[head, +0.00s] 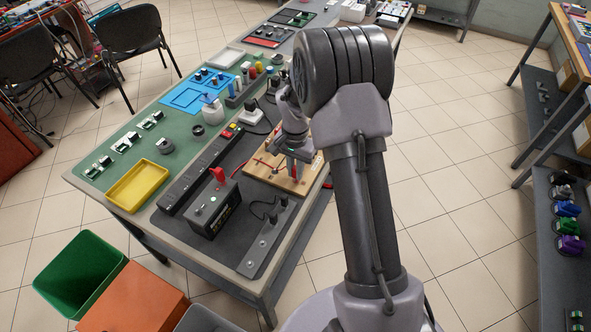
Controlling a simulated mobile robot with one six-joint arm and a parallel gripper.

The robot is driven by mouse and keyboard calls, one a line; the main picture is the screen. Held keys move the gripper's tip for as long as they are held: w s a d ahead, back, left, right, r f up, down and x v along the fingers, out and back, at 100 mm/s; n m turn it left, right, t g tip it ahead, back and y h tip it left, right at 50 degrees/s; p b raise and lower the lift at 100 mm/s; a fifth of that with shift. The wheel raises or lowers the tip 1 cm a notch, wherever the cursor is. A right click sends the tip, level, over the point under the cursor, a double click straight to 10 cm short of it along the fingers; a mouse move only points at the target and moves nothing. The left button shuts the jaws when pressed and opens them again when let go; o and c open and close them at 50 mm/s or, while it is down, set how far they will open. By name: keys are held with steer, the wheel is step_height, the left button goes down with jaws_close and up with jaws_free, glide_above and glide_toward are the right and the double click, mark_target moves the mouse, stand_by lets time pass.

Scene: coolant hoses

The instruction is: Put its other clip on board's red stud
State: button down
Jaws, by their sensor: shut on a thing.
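The wooden board (257,171) lies near the right edge of the table, with red parts or leads on it. My gripper (295,165) is low over the board, pointing down. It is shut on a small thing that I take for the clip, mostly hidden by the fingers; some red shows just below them. A red clip (218,175) stands on top of a dark box (213,208) left of the board. I cannot make out the board's red stud; my gripper and arm cover part of the board.
A dark power strip (198,173) runs left of the box. A grey metal strip (264,240) with a black lead lies at the front corner.

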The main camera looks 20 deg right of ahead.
steer(key=shift+f, duration=0.2)
stand_by(0.4)
steer(key=c, duration=1)
jaws_free()
step_height(320, 180, up, 9)
steer(key=p, duration=0.6)
steer(key=shift+r+p, duration=0.2)
steer(key=shift+p, duration=0.1)
steer(key=shift+f, duration=0.2)
